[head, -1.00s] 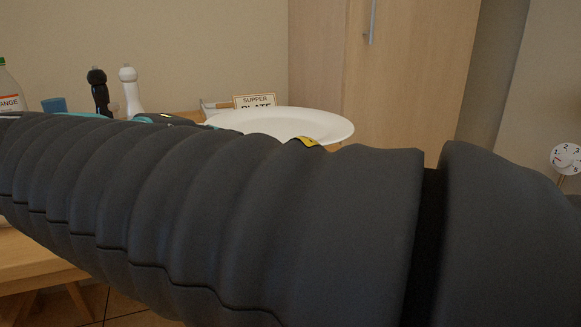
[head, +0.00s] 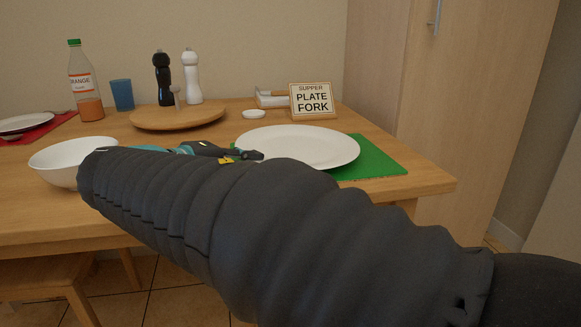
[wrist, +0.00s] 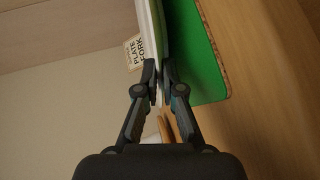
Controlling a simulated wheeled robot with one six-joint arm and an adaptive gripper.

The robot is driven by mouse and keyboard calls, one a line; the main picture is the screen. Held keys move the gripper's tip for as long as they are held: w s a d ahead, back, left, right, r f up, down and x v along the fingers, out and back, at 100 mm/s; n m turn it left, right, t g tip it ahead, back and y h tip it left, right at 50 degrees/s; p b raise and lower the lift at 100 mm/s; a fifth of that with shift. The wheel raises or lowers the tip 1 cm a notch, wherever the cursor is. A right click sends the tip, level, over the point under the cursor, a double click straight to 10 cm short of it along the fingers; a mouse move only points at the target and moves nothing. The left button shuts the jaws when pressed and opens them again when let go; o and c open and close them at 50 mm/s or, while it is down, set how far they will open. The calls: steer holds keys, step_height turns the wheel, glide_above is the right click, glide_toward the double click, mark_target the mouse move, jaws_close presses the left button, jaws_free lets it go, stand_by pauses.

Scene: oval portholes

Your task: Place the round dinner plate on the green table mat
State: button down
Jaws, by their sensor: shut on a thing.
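The round dinner plate (head: 305,145) is white and about level, over the green table mat (head: 372,163) at the table's right end. Green shows at the plate's right and front and a little at its left. My gripper (head: 256,155) is at the plate's left rim, shut on it. In the wrist view my fingertips (wrist: 160,80) pinch the plate's edge (wrist: 152,30), seen side-on, with the mat (wrist: 200,65) close beside it. I cannot tell whether the plate touches the mat. My arm hides part of the table's front.
A white bowl (head: 65,158) stands left of my gripper. Behind are a round wooden board (head: 160,118), a small white dish (head: 254,114) and a sign (head: 312,100) reading supper, plate, fork. A bottle (head: 85,90), blue cup (head: 121,95) and two mills (head: 192,78) stand farther back.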

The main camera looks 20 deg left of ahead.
steer(key=shift+f, duration=0.4)
steer(key=c, duration=1.6)
jaws_free()
steer(key=shift+s, duration=0.1)
steer(key=p+v, duration=0.1)
steer(key=v, duration=1.1)
